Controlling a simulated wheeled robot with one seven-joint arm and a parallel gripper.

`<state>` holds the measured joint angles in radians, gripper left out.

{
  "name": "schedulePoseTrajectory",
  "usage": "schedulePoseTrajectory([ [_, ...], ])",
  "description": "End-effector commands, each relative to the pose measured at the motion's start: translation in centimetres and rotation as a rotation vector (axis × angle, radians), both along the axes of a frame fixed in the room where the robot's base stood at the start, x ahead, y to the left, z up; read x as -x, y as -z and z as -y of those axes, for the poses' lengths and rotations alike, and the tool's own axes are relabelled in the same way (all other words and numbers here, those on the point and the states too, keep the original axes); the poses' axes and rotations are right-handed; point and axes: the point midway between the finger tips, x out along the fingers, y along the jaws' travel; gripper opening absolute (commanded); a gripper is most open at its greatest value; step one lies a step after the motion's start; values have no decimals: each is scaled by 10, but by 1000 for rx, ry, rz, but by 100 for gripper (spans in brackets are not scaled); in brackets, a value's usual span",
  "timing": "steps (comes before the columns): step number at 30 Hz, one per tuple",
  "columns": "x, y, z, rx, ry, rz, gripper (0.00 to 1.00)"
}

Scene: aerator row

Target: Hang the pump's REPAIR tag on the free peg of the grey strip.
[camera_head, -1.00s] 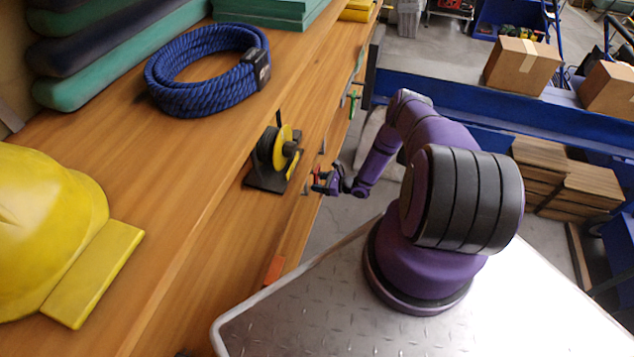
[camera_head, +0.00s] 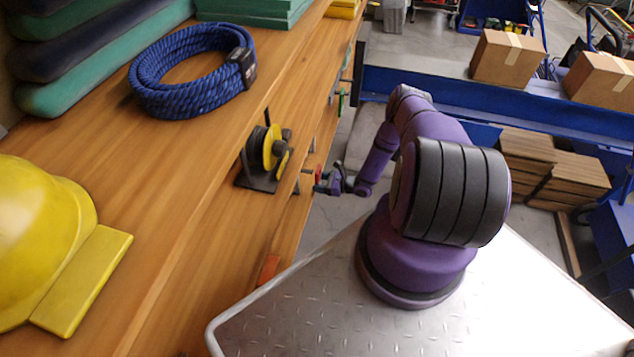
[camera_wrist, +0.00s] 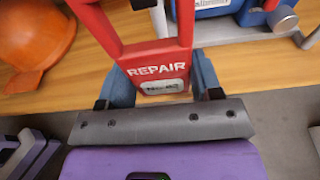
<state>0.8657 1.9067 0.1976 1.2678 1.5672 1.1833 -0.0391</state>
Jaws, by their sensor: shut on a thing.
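The red REPAIR tag (camera_wrist: 158,62) fills the middle of the wrist view, with white lettering and a small pale label below it. Its red frame runs up past the top edge, so its upper end is cut off. My gripper (camera_wrist: 158,88) is shut on the tag, one blue-grey finger at each side. In the head view my gripper (camera_head: 322,184) is small, at the bench's front edge, with a bit of red at its tip. A blue body with a white label (camera_wrist: 212,5) shows behind the tag; I cannot tell if it is the pump. I cannot make out the grey strip or its free peg.
A reel with a yellow disc (camera_head: 270,148) stands on the wooden bench (camera_head: 190,255) left of my gripper. A coiled blue hose (camera_head: 190,100) and a yellow helmet (camera_head: 40,240) lie farther left. An orange rounded thing (camera_wrist: 38,45) and a grey knob (camera_wrist: 283,19) flank the tag.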

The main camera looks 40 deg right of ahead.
Motion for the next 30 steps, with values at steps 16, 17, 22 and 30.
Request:
schedulePoseTrajectory([
  [16,18,0,15,0,1,1,40],
  [17,19,0,15,0,1,1,40],
  [22,25,0,20,-1,2,0,40],
  [30,27,0,21,0,1,1,40],
])
